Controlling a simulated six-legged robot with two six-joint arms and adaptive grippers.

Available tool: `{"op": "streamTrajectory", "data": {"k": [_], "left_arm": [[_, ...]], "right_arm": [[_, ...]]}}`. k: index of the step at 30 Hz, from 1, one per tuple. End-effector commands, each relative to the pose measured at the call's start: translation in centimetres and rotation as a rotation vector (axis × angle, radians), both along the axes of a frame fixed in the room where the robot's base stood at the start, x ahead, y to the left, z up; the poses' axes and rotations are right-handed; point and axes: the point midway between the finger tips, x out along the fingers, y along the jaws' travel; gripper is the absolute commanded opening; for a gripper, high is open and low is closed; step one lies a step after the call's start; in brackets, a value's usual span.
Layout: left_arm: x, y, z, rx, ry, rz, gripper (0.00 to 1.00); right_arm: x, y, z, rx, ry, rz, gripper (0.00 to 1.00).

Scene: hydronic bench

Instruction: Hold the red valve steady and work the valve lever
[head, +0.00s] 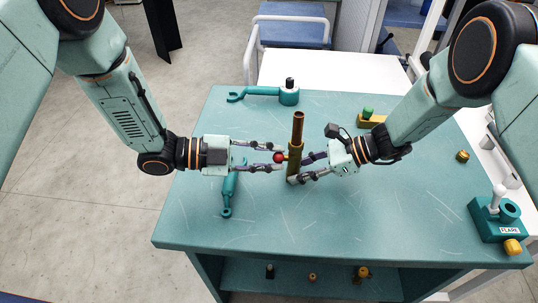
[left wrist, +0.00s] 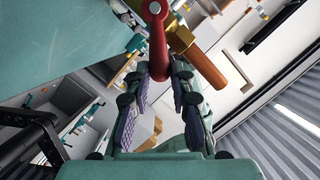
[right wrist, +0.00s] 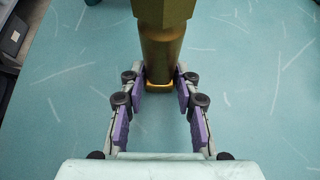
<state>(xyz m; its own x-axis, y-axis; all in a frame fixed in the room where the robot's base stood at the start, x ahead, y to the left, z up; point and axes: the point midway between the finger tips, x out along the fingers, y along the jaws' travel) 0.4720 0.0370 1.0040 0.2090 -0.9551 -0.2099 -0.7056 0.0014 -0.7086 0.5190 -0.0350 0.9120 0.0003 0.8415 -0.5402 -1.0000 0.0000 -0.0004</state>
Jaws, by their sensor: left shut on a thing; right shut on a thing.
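The upright valve with its copper pipe (head: 298,128) stands near the middle of the teal bench. It has a brass body (right wrist: 162,45) and a red lever (head: 279,157). The red lever also shows in the left wrist view (left wrist: 157,42). My left gripper (head: 283,159) comes from the left, shut on the red lever, which runs between its fingers. My right gripper (head: 297,171) comes from the right, shut on the lower brass body. In the right wrist view, its fingers (right wrist: 162,88) stand on both sides of that body. The far side of the valve is hidden.
A teal wrench (head: 228,192) lies left of the valve. A teal tool with a black knob (head: 288,96) lies at the back edge. A green-knobbed brass valve (head: 368,115), a brass fitting (head: 462,156) and a flare block (head: 496,222) are on the right. The front of the bench is clear.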

Motion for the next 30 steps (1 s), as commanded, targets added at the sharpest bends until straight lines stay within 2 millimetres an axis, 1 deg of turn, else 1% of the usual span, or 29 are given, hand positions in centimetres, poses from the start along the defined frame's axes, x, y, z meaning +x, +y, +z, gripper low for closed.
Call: {"op": "streamTrajectory", "data": {"k": [1, 12, 23, 30], "left_arm": [[-0.1, 0.0, -0.2, 0.002, 0.004, -0.001, 0.02], [-0.7, 0.0, -0.8, 0.002, 0.004, -0.001, 0.02], [-0.7, 0.0, -0.8, 0.002, 0.003, 0.0, 0.02], [-1.0, 0.0, -1.2, 0.002, 0.004, -0.001, 0.02]], "right_arm": [[-0.1, 0.0, -0.3, -0.005, 0.003, 0.001, 0.0], [-0.1, 0.0, -0.2, -0.004, 0.002, 0.0, 0.0], [-0.1, 0.0, -0.2, -0.004, 0.001, -0.001, 0.0], [0.0, 0.0, -0.2, -0.004, 0.001, -0.001, 0.0]]}}
